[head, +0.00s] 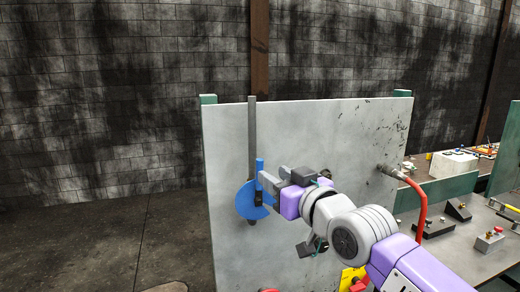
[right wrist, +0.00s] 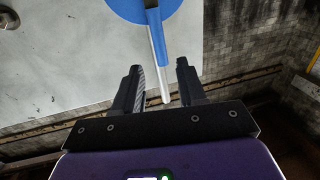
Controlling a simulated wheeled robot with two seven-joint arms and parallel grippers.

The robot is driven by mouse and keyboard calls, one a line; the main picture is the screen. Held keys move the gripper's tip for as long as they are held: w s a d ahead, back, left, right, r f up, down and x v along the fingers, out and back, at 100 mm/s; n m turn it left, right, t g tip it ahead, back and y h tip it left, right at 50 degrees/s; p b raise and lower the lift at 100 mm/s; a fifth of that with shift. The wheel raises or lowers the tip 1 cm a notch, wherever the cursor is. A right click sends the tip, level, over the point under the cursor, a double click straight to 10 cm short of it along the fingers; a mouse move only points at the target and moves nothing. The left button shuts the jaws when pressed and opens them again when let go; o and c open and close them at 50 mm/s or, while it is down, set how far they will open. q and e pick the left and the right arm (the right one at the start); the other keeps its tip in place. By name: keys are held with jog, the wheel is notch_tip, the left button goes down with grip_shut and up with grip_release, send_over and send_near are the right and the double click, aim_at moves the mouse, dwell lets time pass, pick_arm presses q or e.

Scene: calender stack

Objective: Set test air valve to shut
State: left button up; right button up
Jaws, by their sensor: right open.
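The test air valve shows as a blue disc (head: 247,203) on the left part of a pale upright panel (head: 315,135). A short blue piece stands up from the disc beside a long upright grey bar (head: 252,128). My right gripper (head: 268,181) is close to the disc's upper right side. In the right wrist view the blue disc (right wrist: 153,6) is at the top, and a blue and pale lever (right wrist: 157,50) runs from it. The lever's pale end lies between the open fingers, with gaps visible on both sides. Contact is not visible. My left gripper is out of view.
A red hose (head: 421,205) hangs from a metal fitting (head: 389,170) at the panel's right. Grey worktops (head: 460,245) with small fixtures stand to the right. A sooty block wall is behind. The floor left of the panel is clear.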

aim_at(262, 164)
jog(key=x, duration=0.2)
jog(key=p+x, duration=0.1)
jog(key=x, duration=0.1)
jog(key=r+p+x, duration=0.1)
jog(key=x, duration=0.2)
jog(key=shift+a, duration=0.1)
grip_shut()
dwell(0.3)
